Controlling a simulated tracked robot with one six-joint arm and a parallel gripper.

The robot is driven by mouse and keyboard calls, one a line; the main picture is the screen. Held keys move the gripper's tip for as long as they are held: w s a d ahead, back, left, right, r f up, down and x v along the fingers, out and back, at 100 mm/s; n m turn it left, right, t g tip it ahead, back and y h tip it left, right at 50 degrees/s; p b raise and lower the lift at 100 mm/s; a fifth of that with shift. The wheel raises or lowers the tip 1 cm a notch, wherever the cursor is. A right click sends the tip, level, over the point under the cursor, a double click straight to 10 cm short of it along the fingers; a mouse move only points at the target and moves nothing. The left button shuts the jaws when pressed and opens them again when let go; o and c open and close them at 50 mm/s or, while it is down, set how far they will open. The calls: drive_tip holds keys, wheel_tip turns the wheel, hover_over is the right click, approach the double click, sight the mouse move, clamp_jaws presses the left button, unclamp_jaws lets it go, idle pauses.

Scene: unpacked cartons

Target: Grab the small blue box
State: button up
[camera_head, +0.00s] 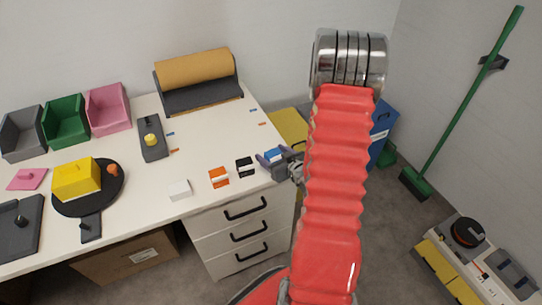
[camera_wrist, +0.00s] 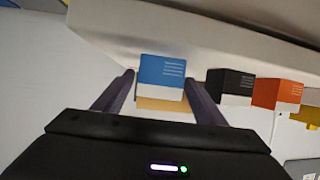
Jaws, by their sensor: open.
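The small blue box (camera_wrist: 161,72) has a blue upper part with light print lines and a white lower band. It stands near the table edge. In the wrist view it sits between the two open fingers of my gripper (camera_wrist: 160,88), with a gap visible on each side. In the head view my gripper (camera_head: 272,164) is at the table's right edge, and the blue box (camera_head: 273,154) shows between its fingers, partly hidden by them. My red arm hides the area to the right.
A small black box (camera_head: 245,167) and an orange box (camera_head: 219,177) stand in a row to the left, with a white box (camera_head: 179,189) farther left. The white table (camera_head: 205,140) holds a roll dispenser (camera_head: 197,80) at the back. Drawers (camera_head: 243,235) are below.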

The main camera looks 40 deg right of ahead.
drive_tip(key=shift+c, duration=0.2)
idle(0.4)
drive_tip(key=shift+d, duration=0.1)
drive_tip(key=c, duration=1.1)
